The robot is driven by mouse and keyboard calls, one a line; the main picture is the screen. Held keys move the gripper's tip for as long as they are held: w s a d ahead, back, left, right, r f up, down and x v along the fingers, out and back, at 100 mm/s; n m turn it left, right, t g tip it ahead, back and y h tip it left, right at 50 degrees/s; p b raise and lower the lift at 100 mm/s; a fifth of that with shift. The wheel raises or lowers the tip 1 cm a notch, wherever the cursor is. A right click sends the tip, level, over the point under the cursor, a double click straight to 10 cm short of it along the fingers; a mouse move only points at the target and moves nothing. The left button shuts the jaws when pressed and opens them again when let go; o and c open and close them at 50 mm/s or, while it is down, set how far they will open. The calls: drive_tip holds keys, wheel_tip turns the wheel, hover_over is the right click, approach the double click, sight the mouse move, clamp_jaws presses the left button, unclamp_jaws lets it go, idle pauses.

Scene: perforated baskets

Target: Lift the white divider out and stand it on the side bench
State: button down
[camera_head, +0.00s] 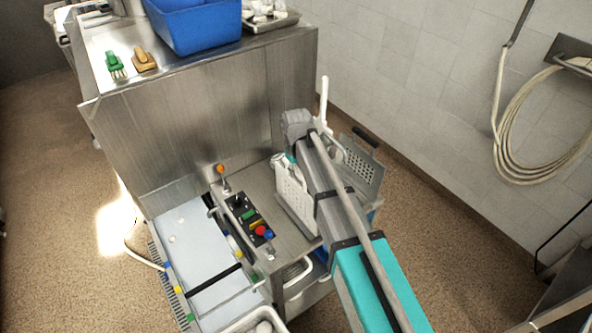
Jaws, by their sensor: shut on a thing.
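A white perforated panel (292,192), which looks like the divider, stands upright on the low steel surface just left of my arm. My gripper (290,158) is at its upper edge, seen only in part. It is shut on the panel as far as I can tell; the fingertips are mostly hidden by my wrist and arm. The panel's right part is hidden behind my arm, and I cannot tell whether its foot is clear of what lies below. A steel bench (110,66) with a raised top stands at the upper left; I cannot tell if it is the side bench.
A grey perforated plate with a black handle (362,166) stands right of my arm. A control box with coloured buttons (250,217) is left of the panel. A blue tub (195,28), a green brush (114,64) and a tan brush (145,60) are on the raised top.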

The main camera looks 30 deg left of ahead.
drive_tip(key=shift+f+b, duration=0.6)
drive_tip(key=shift+f, duration=0.05)
idle(0.8)
drive_tip(key=shift+c, duration=2.1)
unclamp_jaws()
drive_tip(key=shift+r, duration=0.1)
